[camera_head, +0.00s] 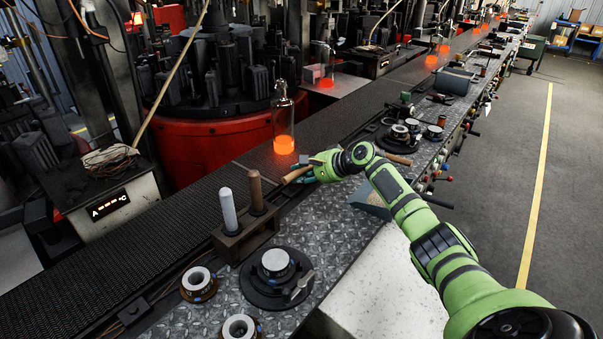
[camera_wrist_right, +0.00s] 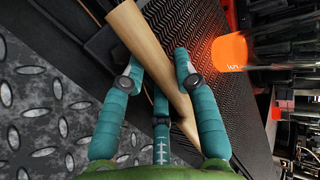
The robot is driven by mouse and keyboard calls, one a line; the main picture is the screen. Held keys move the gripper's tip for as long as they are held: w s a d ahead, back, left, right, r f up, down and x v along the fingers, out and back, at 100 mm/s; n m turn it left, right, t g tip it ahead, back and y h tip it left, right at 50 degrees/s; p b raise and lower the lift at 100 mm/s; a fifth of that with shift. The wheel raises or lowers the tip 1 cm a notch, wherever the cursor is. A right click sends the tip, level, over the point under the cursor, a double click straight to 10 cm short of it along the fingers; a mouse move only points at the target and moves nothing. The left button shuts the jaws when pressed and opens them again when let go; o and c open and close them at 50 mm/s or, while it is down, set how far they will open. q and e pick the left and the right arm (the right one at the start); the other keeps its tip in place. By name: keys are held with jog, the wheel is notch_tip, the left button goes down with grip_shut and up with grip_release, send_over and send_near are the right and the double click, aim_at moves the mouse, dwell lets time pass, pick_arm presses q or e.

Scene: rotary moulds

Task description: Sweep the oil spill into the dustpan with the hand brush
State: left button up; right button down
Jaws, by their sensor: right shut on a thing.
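My right gripper (camera_head: 308,172) is over the metal deck beside the conveyor, its teal fingers closed around a pale wooden handle (camera_head: 296,175). In the right wrist view the handle (camera_wrist_right: 146,45) runs slantwise between the fingers (camera_wrist_right: 157,82). It looks like the hand brush's handle, but no bristles show. A blue-grey, wedge-shaped thing (camera_head: 370,200) under my right forearm may be the dustpan; the arm partly hides it. I cannot make out the oil spill. My left gripper is not in view.
A glowing bottle (camera_head: 283,125) stands on the dark conveyor (camera_head: 190,205), close to the right gripper. A wooden holder (camera_head: 243,236) with two upright rods and round mould parts (camera_head: 276,275) stand nearer on the patterned deck (camera_head: 335,225). More tools lie beyond the gripper.

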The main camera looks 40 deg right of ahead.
jog(key=shift+s+d+r+p, duration=0.15)
jog(key=shift+s+r+p, duration=0.05)
jog(key=shift+s+p, duration=0.45)
jog(key=shift+s+d+f+p, duration=0.1)
jog(key=shift+s+p, duration=0.35)
jog(key=shift+s, duration=0.1)
jog(key=shift+s+d+f+p, duration=0.1)
jog(key=shift+s+p, duration=0.3)
jog(key=shift+s, duration=0.1)
jog(key=shift+s+d+r+p, duration=0.1)
jog(key=shift+s+d+p, duration=0.1)
jog(key=shift+s+p, duration=1.05)
jog(key=shift+s+d+p, duration=0.2)
jog(key=shift+s+p, duration=0.55)
jog(key=shift+s, duration=0.4)
jog(key=shift+s+d+p, duration=0.1)
jog(key=shift+s+p, duration=0.35)
jog(key=shift+p, duration=0.05)
jog(key=shift+s, duration=0.35)
jog(key=shift+d, duration=0.1)
jog(key=shift+r+p, duration=1.8)
jog(key=shift+p, duration=0.1)
jog(key=shift+w, duration=0.1)
